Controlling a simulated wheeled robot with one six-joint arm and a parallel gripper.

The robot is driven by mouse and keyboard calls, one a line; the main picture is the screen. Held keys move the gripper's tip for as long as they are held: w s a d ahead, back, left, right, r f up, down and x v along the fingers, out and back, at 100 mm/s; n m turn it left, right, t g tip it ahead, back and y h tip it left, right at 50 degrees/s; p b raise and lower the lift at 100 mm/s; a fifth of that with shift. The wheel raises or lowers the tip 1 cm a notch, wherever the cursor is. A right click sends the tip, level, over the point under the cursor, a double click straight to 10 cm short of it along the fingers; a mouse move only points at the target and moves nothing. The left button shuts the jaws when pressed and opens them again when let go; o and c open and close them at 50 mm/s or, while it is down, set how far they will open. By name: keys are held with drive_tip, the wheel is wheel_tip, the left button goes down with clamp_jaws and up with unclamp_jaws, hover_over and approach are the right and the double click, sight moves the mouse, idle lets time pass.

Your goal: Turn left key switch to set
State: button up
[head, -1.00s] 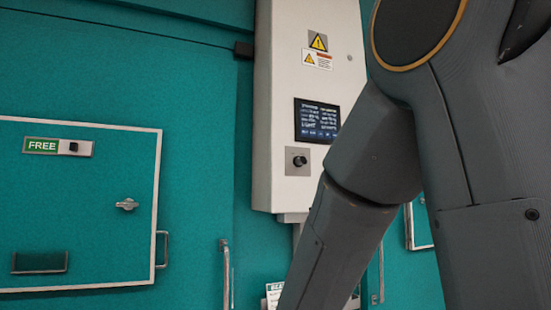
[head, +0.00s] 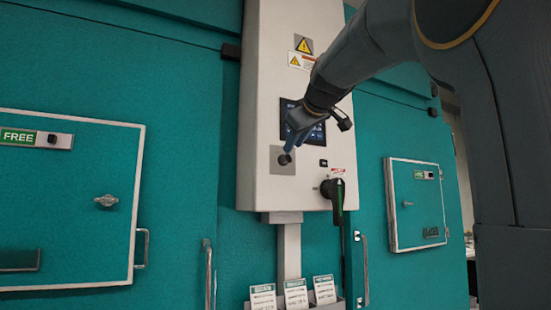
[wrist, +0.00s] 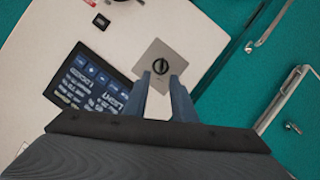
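The left key switch (head: 284,159) is a dark round knob on a square grey plate, low on the white control cabinet (head: 262,100). In the wrist view the key switch (wrist: 160,67) lies just beyond the fingertips, centred between them. My gripper (wrist: 160,82) is open, its two blue-grey fingers apart with nothing between them. In the head view my gripper (head: 290,145) is right at the switch, partly in front of the screen. I cannot tell whether the fingers touch the knob. The set marking is not readable.
A dark display (head: 318,133) sits just above the switch. A black rotary handle (head: 334,190) is to the lower right on the cabinet. Teal chamber doors with handles (head: 208,275) flank it. Paper cards (head: 295,292) stand in a holder below.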

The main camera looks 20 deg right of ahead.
sight(287, 159)
drive_tip(key=shift+p+x, duration=0.75)
drive_tip(key=shift+x, duration=2.8)
drive_tip(key=shift+f, duration=0.1)
clamp_jaws()
